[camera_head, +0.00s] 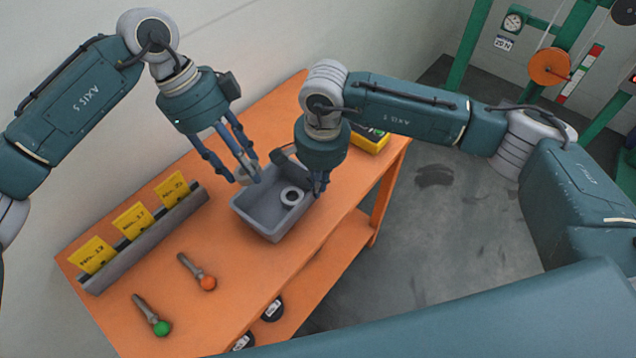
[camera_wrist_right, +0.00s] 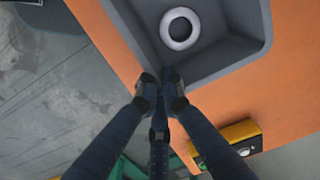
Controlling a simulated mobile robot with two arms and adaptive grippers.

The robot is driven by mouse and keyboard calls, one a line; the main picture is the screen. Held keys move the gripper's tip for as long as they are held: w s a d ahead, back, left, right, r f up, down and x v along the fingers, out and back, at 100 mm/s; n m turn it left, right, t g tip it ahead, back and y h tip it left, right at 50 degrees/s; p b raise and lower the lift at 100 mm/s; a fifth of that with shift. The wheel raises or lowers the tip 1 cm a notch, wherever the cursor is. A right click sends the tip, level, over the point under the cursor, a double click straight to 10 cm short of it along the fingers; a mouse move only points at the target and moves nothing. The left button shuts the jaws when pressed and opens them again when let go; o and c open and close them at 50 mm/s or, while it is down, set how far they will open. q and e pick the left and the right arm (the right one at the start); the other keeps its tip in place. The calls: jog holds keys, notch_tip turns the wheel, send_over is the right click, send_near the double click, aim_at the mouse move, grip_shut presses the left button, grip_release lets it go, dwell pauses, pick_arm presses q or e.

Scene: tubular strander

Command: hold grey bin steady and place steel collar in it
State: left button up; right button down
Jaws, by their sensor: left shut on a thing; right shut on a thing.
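The grey bin (camera_head: 268,222) stands on the orange table. A pale steel collar (camera_head: 291,196) lies flat on its floor; it also shows in the right wrist view (camera_wrist_right: 180,28).
A grey rack (camera_head: 150,240) with yellow number cards stands at the table's left. Two handled tools, one orange-ended (camera_head: 207,283) and one green-ended (camera_head: 161,328), lie in front. A yellow box (camera_head: 371,140) sits behind my right gripper. Green machine frames stand beyond.

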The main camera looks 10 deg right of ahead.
pick_arm(q)
jog(key=shift+f, duration=4.75)
jog(key=shift+s+a+f, duration=0.1)
jog(key=shift+a+f, duration=0.05)
jog(key=shift+f, duration=0.6)
jog(key=shift+c, duration=0.2)
pick_arm(e)
jog(key=shift+s+r, duration=0.1)
jog(key=shift+s, duration=0.05)
pick_arm(q)
jog(key=o, duration=1.4)
jog(key=shift+f, duration=0.1)
pick_arm(e)
jog(key=shift+d, duration=0.1)
pick_arm(q)
jog(key=shift+o, duration=0.2)
